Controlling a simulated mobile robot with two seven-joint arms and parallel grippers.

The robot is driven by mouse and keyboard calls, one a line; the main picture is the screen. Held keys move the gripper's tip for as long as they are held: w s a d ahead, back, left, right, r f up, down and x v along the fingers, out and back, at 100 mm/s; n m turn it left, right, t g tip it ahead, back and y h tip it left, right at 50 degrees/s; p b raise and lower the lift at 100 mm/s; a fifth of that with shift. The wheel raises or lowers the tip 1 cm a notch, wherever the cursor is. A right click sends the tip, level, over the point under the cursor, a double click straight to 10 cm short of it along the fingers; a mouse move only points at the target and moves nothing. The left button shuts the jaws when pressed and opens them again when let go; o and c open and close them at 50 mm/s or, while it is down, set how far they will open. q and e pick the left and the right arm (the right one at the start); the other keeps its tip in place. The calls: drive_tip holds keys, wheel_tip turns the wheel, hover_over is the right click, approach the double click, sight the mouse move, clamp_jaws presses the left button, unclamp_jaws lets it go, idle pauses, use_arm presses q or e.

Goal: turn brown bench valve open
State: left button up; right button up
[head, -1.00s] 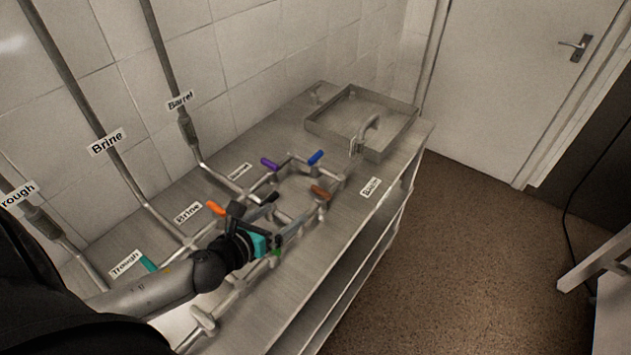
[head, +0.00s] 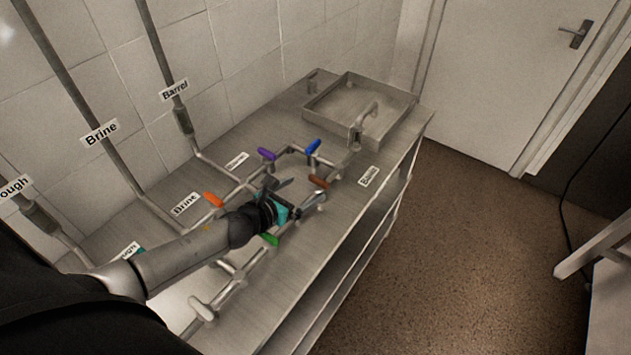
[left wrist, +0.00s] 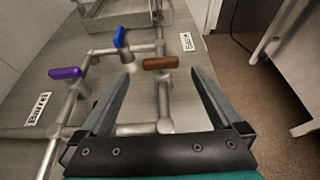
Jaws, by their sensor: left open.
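The brown valve handle (head: 318,181) sits on the bench pipework, on the front pipe run. In the left wrist view the brown handle (left wrist: 160,63) lies crosswise to its pipe. My left gripper (head: 299,193) is open and empty, with its fingers just short of the brown handle in the head view. In the left wrist view the open fingers (left wrist: 162,76) point at the handle, which shows between and just beyond the tips. I see no clear contact. My right gripper is out of view.
Purple (head: 267,154), blue (head: 313,147), orange (head: 214,200) and green (head: 270,239) handles stand on the same pipework close by. A metal tray (head: 330,125) and a curved spout (head: 363,118) are at the bench's far end. Wall pipes rise on the left.

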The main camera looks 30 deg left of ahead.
sight(317, 181)
use_arm(q)
drive_tip(key=shift+b+x, duration=0.6)
drive_tip(key=shift+x, duration=2.8)
drive_tip(key=c, duration=1.2)
